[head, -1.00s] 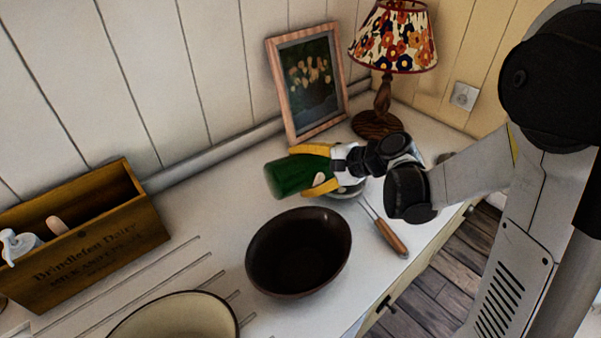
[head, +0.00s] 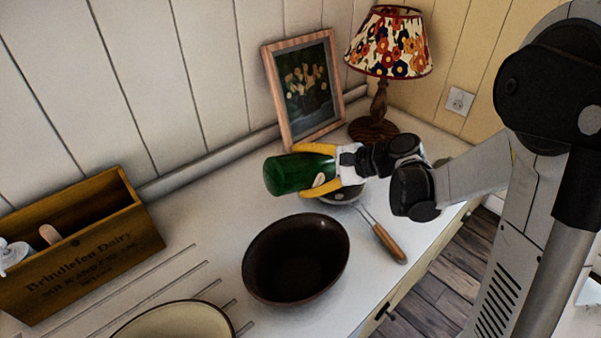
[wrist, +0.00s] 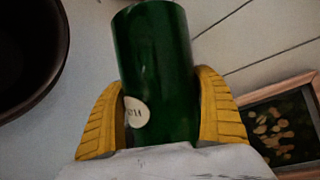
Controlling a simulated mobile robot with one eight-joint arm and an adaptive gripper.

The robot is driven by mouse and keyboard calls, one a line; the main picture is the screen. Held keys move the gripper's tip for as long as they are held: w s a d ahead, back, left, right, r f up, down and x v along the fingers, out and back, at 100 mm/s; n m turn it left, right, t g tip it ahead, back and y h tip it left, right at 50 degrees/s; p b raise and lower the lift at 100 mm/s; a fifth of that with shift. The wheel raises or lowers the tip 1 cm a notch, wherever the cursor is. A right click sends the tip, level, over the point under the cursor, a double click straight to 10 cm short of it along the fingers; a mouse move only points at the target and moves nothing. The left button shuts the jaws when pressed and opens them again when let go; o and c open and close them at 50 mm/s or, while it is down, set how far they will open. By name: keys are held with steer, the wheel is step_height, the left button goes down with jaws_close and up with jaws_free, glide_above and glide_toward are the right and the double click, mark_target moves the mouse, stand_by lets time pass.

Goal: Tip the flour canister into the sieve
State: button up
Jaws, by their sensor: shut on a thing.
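My gripper (head: 318,168), with yellow fingers, is shut on the green flour canister (head: 290,174). The canister lies roughly on its side, its far end pointing left in the head view. In the wrist view the canister (wrist: 155,60) sits between both fingers (wrist: 160,115), with a small pale label low on its side. It is held above the counter, behind the dark bowl. The sieve (head: 388,243) shows its wooden handle resting toward the counter's front edge. Its round head is partly hidden beneath my gripper, and the canister's end is left of it.
A dark brown bowl (head: 262,257) stands in front of the canister. A cream bowl (head: 128,328) is at the bottom edge. A wooden crate (head: 90,262) stands left. A framed picture (head: 272,80) and a lamp (head: 374,128) stand behind my gripper. Counter between crate and bowl is clear.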

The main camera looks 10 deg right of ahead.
steer(key=shift+w+d+r+m+y+b, duration=0.2)
steer(key=shift+d+r+m+y, duration=0.15)
steer(key=shift+r, duration=0.2)
steer(key=shift+w+d+r+m+y+b, duration=0.15)
steer(key=shift+d+r+m+y+b, duration=0.15)
steer(key=shift+r, duration=0.25)
stand_by(0.6)
stand_by(1.1)
